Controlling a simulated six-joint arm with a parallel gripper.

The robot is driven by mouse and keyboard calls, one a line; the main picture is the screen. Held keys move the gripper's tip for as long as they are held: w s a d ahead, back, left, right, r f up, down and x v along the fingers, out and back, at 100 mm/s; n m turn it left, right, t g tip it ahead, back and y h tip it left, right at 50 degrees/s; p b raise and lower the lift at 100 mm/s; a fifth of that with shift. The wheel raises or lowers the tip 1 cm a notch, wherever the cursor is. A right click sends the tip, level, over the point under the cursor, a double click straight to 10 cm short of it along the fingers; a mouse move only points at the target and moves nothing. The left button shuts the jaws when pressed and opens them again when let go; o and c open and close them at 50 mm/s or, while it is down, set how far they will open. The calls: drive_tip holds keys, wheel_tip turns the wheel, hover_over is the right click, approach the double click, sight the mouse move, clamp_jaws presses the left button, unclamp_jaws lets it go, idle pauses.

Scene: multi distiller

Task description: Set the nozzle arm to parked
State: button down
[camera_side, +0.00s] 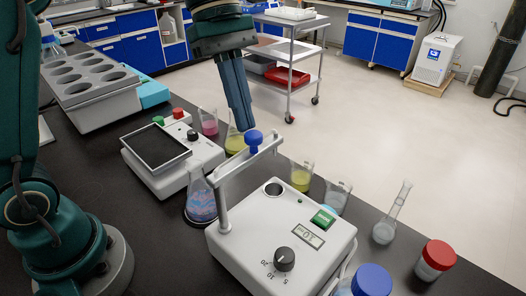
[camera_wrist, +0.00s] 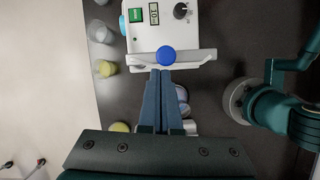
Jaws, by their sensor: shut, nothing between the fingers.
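The nozzle arm (camera_side: 233,168) is a pale grey bar on a post at the left of a white device (camera_side: 272,250). It slants up and right along the device's back edge. A blue knob (camera_side: 254,139) stands on it near its far end. In the wrist view the bar (camera_wrist: 198,57) lies across the device's near edge, with the blue knob (camera_wrist: 166,56) on it. My gripper (camera_side: 245,128) is shut and empty, pointing down close behind the blue knob. In the wrist view its fingertips (camera_wrist: 165,71) end just below the knob; I cannot tell whether they touch it.
A conical flask (camera_side: 201,200) stands left of the device, and beakers (camera_side: 302,175) stand behind it. A second instrument (camera_side: 170,155) with a dark plate is at the left. A red-capped jar (camera_side: 435,260) and a blue-capped jar (camera_side: 371,281) are at the right.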

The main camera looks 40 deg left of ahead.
drive_tip(key=shift+r, duration=0.1)
drive_tip(key=s+a+r+m+t+y, duration=0.1)
drive_tip(key=s+a+r+m+t, duration=0.15)
drive_tip(key=s+r, duration=0.4)
drive_tip(key=s+a+f+m+t+y, duration=0.1)
drive_tip(key=s+a+f+m+t, duration=0.1)
drive_tip(key=f+m, duration=0.4)
drive_tip(key=s+a+f+m+t+y, duration=0.1)
drive_tip(key=s+f+m+y, duration=0.1)
drive_tip(key=f+m, duration=0.4)
drive_tip(key=shift+s+a+m+t, duration=0.35)
drive_tip(key=shift+s+m, duration=0.2)
drive_tip(key=shift+m, duration=0.3)
idle(0.9)
